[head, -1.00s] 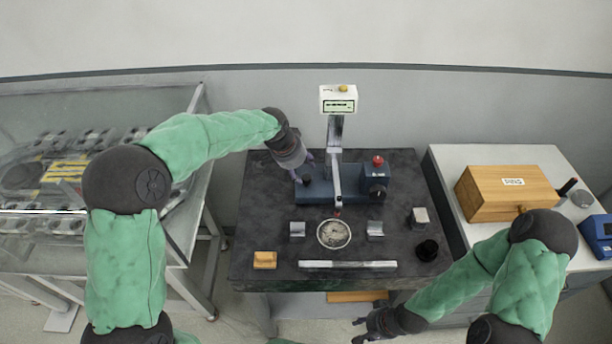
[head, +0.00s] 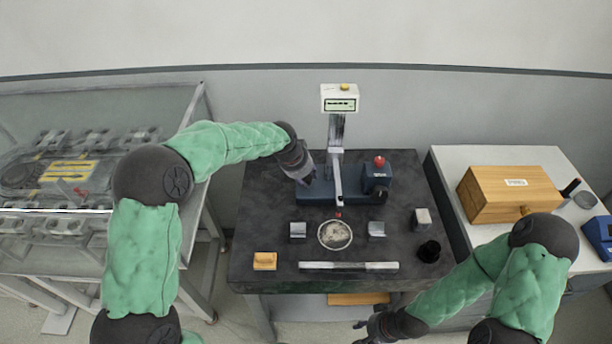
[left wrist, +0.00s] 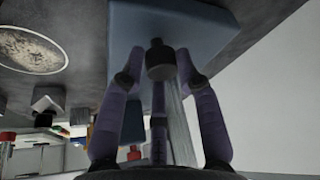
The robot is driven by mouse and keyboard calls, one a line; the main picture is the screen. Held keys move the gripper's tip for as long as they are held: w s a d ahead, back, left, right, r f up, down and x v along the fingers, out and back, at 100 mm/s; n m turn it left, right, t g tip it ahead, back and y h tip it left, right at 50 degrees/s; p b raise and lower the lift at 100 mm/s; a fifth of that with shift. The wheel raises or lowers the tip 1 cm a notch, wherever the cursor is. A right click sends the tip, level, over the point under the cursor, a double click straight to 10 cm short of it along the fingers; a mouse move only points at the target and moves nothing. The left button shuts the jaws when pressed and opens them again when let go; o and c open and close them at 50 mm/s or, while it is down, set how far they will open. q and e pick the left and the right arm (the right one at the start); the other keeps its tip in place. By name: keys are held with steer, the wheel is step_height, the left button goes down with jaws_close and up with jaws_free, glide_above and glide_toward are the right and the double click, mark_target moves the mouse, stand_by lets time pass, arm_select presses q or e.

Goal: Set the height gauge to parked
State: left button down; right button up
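The height gauge has a blue base (head: 318,197), a grey column (head: 336,135), a white display head (head: 340,98) and a thin measuring arm (head: 338,180) with a red tip low over the table. A blue box (head: 376,178) on its right carries a red button (head: 379,161) and a dark knob (head: 379,197). My left gripper (head: 308,176) is at the base's left end. In the left wrist view its fingers (left wrist: 158,85) are spread around a dark round knob (left wrist: 160,58) on the blue base; contact is unclear. My right gripper (head: 364,331) is open and empty, in front of the table.
On the dark table (head: 270,210) are a round dial-like disc (head: 335,234), small metal blocks (head: 298,230), a wooden block (head: 265,261), a long bar (head: 348,267) and a black cup (head: 429,251). A wooden box (head: 508,193) stands on the right-hand bench.

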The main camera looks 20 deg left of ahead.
arm_select(q)
steer(key=w+d, duration=0.1)
steer(key=d, duration=0.3)
steer(key=w+d+p, duration=0.1)
steer(key=w+d, duration=0.1)
steer(key=d, duration=0.3)
steer(key=w+d, duration=0.1)
steer(key=d, duration=0.3)
steer(key=shift+w+d+r+p, duration=0.15)
steer(key=shift+w+r+p, duration=0.15)
steer(key=shift+r, duration=0.1)
steer(key=shift+d, duration=0.2)
steer(key=c, duration=0.9)
jaws_free()
steer(key=shift+d, duration=0.1)
steer(key=shift+c, duration=0.2)
steer(key=shift+w+d+f, duration=0.1)
steer(key=shift+d+f, duration=0.05)
steer(key=shift+f, duration=0.05)
steer(key=shift+r, duration=0.1)
steer(key=v, duration=1.2)
